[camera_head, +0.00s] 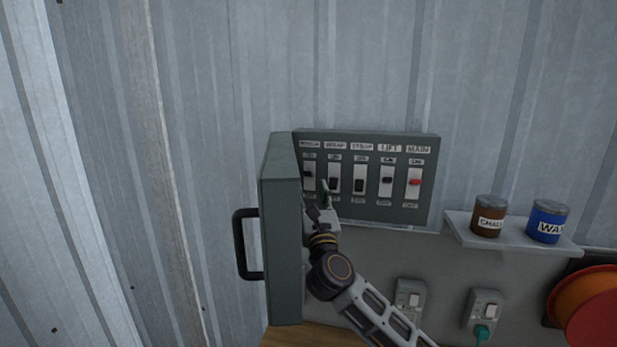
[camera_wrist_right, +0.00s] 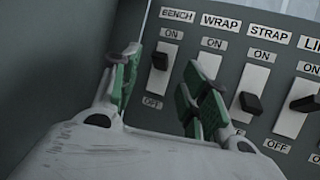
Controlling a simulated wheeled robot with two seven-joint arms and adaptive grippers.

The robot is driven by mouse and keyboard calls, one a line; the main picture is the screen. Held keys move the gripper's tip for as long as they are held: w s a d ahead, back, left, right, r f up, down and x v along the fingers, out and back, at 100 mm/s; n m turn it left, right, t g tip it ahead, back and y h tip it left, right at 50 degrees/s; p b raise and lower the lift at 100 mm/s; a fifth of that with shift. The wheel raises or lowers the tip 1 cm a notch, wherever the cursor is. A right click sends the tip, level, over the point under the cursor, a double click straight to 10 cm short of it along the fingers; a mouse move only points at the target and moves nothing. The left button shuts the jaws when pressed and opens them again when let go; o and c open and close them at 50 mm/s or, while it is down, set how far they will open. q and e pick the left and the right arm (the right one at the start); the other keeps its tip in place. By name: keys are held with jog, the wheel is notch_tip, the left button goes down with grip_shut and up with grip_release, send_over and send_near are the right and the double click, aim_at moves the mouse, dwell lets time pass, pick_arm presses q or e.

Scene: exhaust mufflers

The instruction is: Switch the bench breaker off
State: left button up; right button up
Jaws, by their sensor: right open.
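The bench breaker (camera_head: 308,174) is the leftmost switch on the grey breaker panel (camera_head: 432,180). In the right wrist view the black bench lever (camera_wrist_right: 160,61) sits at the upper, ON end of its white plate, under the BENCH label. My right gripper (camera_head: 316,196) is open and empty in front of the panel's left end. In the wrist view its green-padded fingers (camera_wrist_right: 163,72) lie on either side of the bench lever. The right finger covers part of the wrap switch (camera_wrist_right: 208,66). Contact with the lever cannot be told. My left gripper is not in view.
The open panel door (camera_head: 281,235) with a black handle (camera_head: 240,245) stands close left of my gripper. Wrap, strap, lift and red main switches (camera_head: 414,183) are to the right. A shelf (camera_head: 480,238) with two cans and wall sockets (camera_head: 409,298) are farther right.

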aim_at(308, 176)
jog(key=shift+p+x, duration=0.7)
jog(key=shift+x, duration=2.4)
jog(key=shift+f, duration=0.1)
jog(key=c, duration=0.9)
